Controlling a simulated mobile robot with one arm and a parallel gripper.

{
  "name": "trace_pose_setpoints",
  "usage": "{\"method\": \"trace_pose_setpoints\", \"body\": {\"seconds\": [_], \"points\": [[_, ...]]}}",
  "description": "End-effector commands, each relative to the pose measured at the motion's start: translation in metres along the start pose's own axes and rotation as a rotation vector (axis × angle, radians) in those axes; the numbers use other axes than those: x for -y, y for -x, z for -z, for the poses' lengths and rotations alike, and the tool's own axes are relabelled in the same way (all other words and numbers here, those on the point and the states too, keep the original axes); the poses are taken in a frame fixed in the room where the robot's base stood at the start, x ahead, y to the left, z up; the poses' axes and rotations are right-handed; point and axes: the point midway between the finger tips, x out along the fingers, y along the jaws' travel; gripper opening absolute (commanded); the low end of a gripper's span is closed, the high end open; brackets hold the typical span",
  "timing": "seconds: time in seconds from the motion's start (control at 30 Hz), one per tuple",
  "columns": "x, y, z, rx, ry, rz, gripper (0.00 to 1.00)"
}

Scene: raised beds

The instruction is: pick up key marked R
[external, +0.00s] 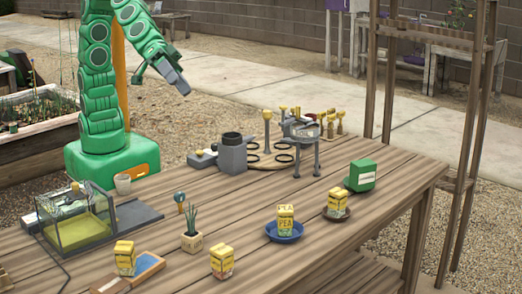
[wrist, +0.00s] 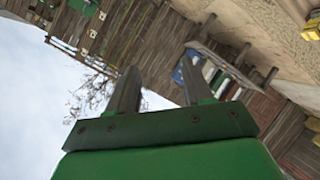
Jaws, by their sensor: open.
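My gripper (external: 184,88) hangs in the air at the upper left of the external view, above the far side of the table and away from everything on it. In the wrist view my gripper (wrist: 160,78) has its two fingers apart with nothing between them. No letter R can be read in either view. Several small yellow-topped pieces (external: 340,119) stand at the back of the table, and a taller yellow-topped piece (external: 267,118) stands left of them. I cannot tell whether any is a key.
The wooden table (external: 350,238) holds a grey cylinder (external: 232,153), a glass case (external: 75,220), a potted plant (external: 191,241), a green box (external: 361,176), a blue dish (external: 284,231) and several yellow packets (external: 222,262). A wooden post frame (external: 466,180) rises beyond the right end.

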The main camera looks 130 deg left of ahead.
Motion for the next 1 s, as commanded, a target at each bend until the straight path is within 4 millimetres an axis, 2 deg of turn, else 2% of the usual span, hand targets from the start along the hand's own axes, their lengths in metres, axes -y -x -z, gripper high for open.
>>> {"method": "trace_pose_setpoints", "body": {"seconds": [0.1, 0.27, 0.47, 0.57, 0.77, 0.87, 1.0], "points": [[-0.011, -0.026, -0.001, -0.07, 0.09, 0.004, 0.5], [-0.005, -0.055, -0.005, -0.173, 0.206, 0.074, 0.5], [0.031, -0.082, -0.033, -0.276, 0.301, 0.253, 0.5], [0.057, -0.089, -0.057, -0.315, 0.321, 0.374, 0.5], [0.115, -0.081, -0.113, -0.385, 0.303, 0.659, 0.5], [0.143, -0.065, -0.143, -0.415, 0.26, 0.815, 0.5], [0.177, -0.034, -0.182, -0.444, 0.166, 1.026, 0.5]]}}
